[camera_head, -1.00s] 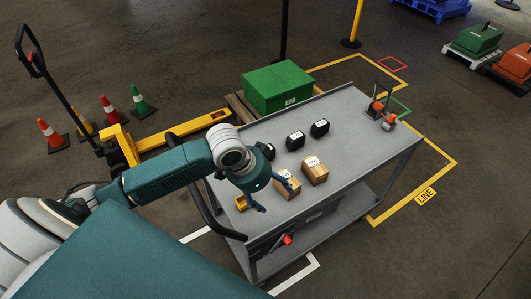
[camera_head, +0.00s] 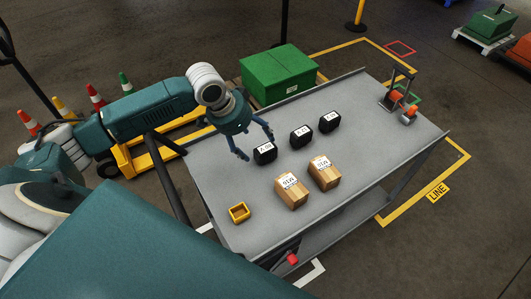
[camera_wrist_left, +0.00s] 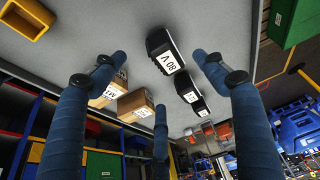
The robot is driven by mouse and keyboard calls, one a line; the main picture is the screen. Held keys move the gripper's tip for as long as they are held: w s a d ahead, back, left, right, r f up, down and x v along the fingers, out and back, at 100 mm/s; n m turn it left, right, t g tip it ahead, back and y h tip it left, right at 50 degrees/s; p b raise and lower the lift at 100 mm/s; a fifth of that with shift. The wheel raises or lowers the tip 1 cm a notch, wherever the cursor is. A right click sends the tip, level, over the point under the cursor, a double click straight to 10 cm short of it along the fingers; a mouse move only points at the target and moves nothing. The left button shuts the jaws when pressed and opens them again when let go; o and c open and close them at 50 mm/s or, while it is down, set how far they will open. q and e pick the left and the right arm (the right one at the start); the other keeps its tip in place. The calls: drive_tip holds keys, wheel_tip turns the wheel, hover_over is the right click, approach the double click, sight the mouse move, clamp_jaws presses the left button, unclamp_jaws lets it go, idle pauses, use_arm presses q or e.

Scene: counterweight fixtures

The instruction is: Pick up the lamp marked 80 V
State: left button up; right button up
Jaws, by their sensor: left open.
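The lamp marked 80 V (camera_head: 265,153) is a black block with a white label. It stands on the grey cart top, the leftmost of three black blocks. In the left wrist view the lamp (camera_wrist_left: 165,50) shows its label plainly, between the spread blue fingers. My left gripper (camera_head: 254,144) is open and empty, close to this lamp. I cannot tell whether any finger touches it. Two similar black blocks, the middle one (camera_head: 302,136) and the far one (camera_head: 329,122), stand to its right. My right gripper is not in view.
Two wooden blocks with labels, a left one (camera_head: 291,191) and a right one (camera_head: 325,173), stand in front of the black ones. A small yellow open box (camera_head: 239,212) is near the front left. An orange fixture (camera_head: 402,102) stands at the right end. A green crate (camera_head: 278,75) is behind the cart.

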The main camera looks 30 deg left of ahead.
sight(266, 150)
use_arm(q)
drive_tip(key=x, duration=0.4)
drive_tip(key=shift+w+a+f+p, duration=0.1)
drive_tip(key=shift+w+p, duration=0.1)
drive_tip(key=shift+p, duration=0.2)
drive_tip(key=shift+w+d+f, duration=0.1)
drive_tip(key=shift+d+f, duration=0.2)
drive_tip(key=shift+f, duration=0.25)
drive_tip(key=p+x, duration=0.1)
drive_tip(key=x, duration=0.1)
drive_tip(key=p+x, duration=0.1)
drive_tip(key=x, duration=0.1)
drive_tip(key=shift+w+d, duration=0.25)
drive_tip(key=shift+w, duration=0.15)
drive_tip(key=shift+w+d+f, duration=0.15)
drive_tip(key=shift+f, duration=0.4)
drive_tip(key=c, duration=1.5)
drive_tip(key=shift+r, duration=0.1)
